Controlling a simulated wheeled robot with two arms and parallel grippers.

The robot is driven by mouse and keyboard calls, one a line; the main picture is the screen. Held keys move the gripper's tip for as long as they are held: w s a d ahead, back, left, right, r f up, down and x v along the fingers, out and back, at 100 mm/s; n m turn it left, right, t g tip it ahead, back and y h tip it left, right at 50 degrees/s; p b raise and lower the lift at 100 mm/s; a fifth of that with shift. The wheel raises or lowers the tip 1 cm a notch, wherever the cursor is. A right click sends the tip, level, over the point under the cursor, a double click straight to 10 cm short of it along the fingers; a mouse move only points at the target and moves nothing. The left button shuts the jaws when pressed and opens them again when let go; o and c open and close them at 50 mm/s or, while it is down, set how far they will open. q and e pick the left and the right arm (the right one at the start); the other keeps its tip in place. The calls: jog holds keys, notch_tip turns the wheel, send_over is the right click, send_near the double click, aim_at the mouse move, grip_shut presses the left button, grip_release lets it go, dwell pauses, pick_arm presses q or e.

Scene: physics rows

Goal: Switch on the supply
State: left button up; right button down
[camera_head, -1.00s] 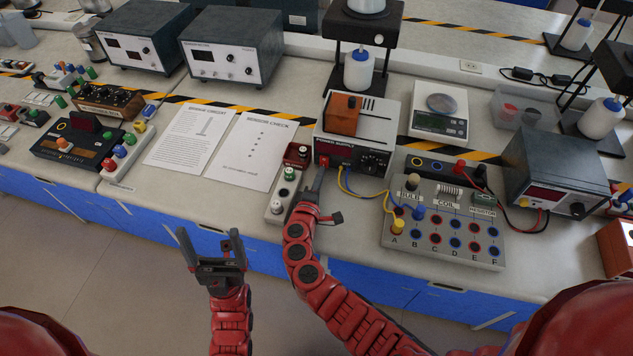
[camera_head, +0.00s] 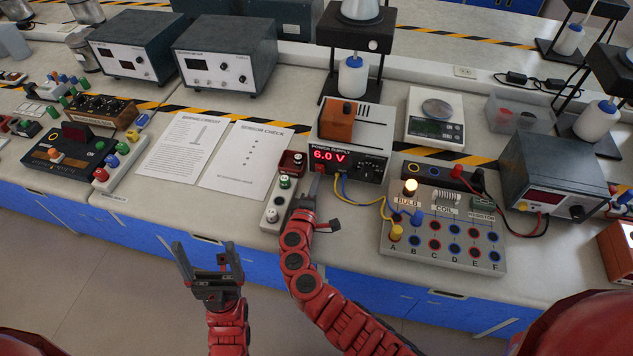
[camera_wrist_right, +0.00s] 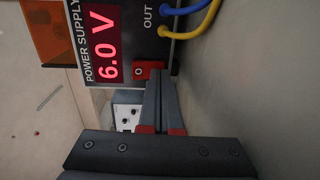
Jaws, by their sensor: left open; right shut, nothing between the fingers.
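The power supply (camera_head: 375,140) stands on the bench, its red display (camera_head: 329,155) lit at 6.0 V; the display also reads 6.0 V in the right wrist view (camera_wrist_right: 106,45). A red switch (camera_wrist_right: 148,72) sits below the display. My right gripper (camera_head: 314,186) is shut and empty, its fingertips at the supply's front by the switch; in the right wrist view the fingertips (camera_wrist_right: 157,76) overlap the switch's edge, and I cannot tell if they touch. The bulb (camera_head: 410,187) on the circuit board glows. My left gripper (camera_head: 208,262) is open and empty in front of the bench.
The circuit board (camera_head: 399,243) with blue and yellow leads is right of my right gripper. A small grey block with buttons (camera_head: 273,213) stands close on its left. Two printed sheets (camera_head: 241,165) lie further left. A scale (camera_head: 453,103) and a dark meter (camera_head: 550,165) stand right.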

jog(key=b+v, duration=0.3)
jog(key=v, duration=1.3)
jog(key=shift+f, duration=0.1)
jog(key=shift+s+a+b, duration=0.15)
jog(key=shift+s+b, duration=0.15)
jog(key=shift+s, duration=0.3)
